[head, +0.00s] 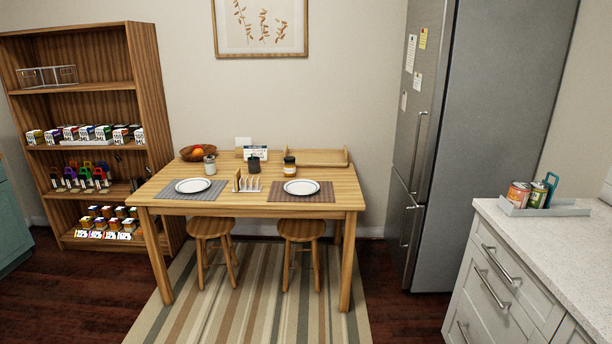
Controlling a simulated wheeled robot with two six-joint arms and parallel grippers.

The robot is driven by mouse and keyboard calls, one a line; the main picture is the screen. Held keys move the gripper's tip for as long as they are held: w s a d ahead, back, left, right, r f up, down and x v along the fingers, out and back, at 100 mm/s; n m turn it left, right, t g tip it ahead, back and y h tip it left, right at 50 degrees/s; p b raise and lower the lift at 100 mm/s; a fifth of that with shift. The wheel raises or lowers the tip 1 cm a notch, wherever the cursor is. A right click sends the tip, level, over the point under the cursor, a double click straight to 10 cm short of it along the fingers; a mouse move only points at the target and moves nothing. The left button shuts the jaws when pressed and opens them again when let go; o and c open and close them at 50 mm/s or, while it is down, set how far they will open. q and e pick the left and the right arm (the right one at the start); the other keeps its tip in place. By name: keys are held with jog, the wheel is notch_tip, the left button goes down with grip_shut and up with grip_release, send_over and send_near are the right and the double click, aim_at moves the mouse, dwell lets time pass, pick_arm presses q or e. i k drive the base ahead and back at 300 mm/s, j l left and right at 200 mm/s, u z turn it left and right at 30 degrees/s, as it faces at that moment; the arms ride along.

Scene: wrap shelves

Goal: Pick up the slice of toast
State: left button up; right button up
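A small rack (252,184) stands near the front middle of the wooden table (222,207), between the two place settings. A thin brown piece that looks like the slice of toast (237,181) stands upright at its left end. It is too small to tell how it sits in the rack. Neither of my grippers is in view.
White plates (193,185) (301,187) lie on mats either side of the rack. A fruit bowl (198,153), jars and a wooden tray (312,157) stand behind. Two stools (209,228) (301,231) stand at the table's front. The striped rug (240,300) is clear in front.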

aim_at(237, 176)
jog(key=i, duration=1.65)
